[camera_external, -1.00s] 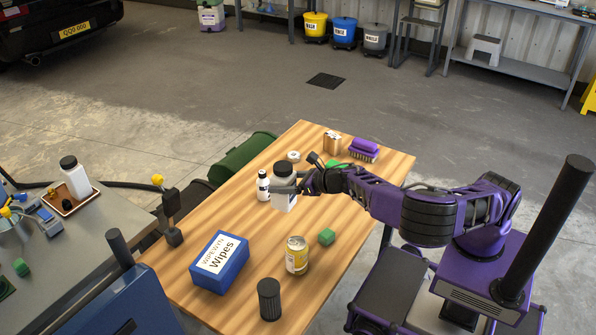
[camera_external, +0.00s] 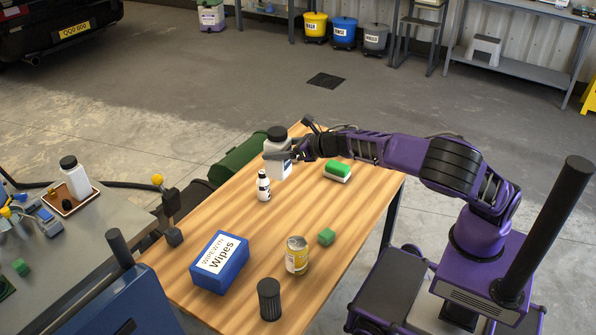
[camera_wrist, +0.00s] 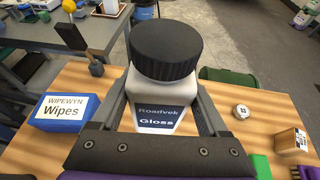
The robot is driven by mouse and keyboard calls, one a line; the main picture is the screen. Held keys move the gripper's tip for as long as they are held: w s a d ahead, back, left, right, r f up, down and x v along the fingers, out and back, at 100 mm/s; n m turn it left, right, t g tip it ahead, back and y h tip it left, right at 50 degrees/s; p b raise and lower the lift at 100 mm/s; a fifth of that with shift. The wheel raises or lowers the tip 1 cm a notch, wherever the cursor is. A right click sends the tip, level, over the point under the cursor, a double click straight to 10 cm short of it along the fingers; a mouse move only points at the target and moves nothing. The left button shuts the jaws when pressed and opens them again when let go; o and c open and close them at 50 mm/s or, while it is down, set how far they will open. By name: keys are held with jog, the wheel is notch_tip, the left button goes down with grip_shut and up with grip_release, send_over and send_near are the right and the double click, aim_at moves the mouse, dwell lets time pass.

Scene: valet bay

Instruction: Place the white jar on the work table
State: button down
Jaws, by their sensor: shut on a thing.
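A white jar (camera_external: 277,166) with a black lid is held upright between the fingers of my gripper (camera_external: 279,155), above the far part of the wooden table (camera_external: 270,235). In the wrist view, the jar (camera_wrist: 155,118) has a dark "Roadvek Gloss" label and a finger on each side. Its base is hidden there. A similar white jar (camera_external: 76,181) with a black lid stands on a brown tray on the grey bench (camera_external: 105,215) at left.
A white bottle (camera_external: 263,187) stands just below the held jar in the picture.

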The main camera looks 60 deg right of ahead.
jog(key=w+d+f+b, duration=0.1)
jog(key=w+d+f, duration=0.2)
jog(key=w+d, duration=0.55)
jog(key=w+d+f+b, duration=0.1)
jog(key=w+d+f, duration=0.35)
jog(key=d, duration=0.75)
jog(key=s+d+r+m+h, duration=0.1)
jog(key=d+r, duration=0.4)
jog(key=d, duration=0.9)
jog(key=s+d+r, duration=0.1)
jog(key=d+r, duration=0.3)
jog(key=d, duration=1)
jog(key=shift+w+a+f+b, duration=0.1)
jog(key=shift+f+b, duration=0.4)
jog(key=shift+f, duration=4.6)
jog(key=shift+w+a+f+b, duration=0.1)
jog(key=shift+f+b, duration=0.35)
jog(key=shift+f, duration=4.65)
